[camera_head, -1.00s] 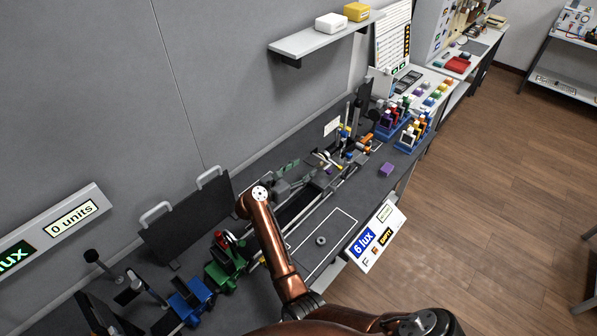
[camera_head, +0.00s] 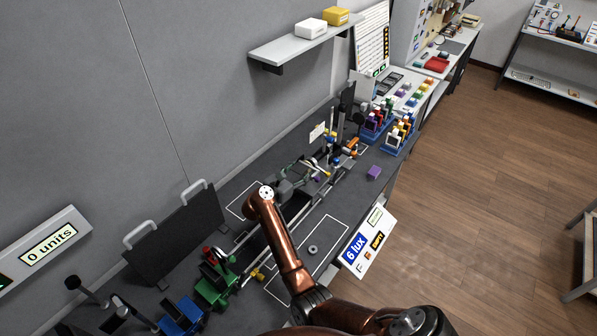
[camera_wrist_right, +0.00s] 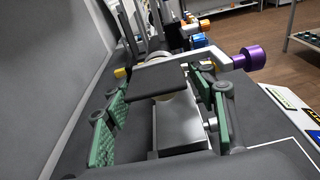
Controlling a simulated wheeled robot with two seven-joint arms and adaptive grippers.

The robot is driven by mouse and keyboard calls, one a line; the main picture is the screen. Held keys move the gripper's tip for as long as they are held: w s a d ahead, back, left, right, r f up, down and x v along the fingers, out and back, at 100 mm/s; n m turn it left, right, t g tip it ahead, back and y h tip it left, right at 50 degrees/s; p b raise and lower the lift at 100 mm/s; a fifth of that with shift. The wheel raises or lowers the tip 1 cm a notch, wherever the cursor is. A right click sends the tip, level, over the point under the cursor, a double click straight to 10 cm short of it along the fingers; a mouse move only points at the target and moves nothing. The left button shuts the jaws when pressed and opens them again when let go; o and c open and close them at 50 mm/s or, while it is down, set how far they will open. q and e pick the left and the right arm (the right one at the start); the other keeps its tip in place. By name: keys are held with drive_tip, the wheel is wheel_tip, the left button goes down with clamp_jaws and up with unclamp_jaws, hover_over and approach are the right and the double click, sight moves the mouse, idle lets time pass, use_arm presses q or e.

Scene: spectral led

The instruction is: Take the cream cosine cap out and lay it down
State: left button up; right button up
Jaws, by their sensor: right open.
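My right gripper (camera_head: 303,176) reaches over the bench rail in the head view, at the end of my copper arm. In the right wrist view its two green-padded fingers (camera_wrist_right: 162,94) stand apart. A dark square plate (camera_wrist_right: 156,81) lies between them in the picture. In the head view the cap cannot be made out. My left gripper is not in view.
A purple knob (camera_wrist_right: 262,58) sticks out just right of the fingers. Posts and clamps (camera_head: 335,150) crowd the rail beyond. A white-outlined area (camera_head: 325,236) on the bench front holds only a small grey ring (camera_head: 313,250). A purple block (camera_head: 373,172) lies farther right.

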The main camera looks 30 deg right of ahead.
drive_tip(key=shift+a, duration=0.1)
drive_tip(key=c, duration=1.4)
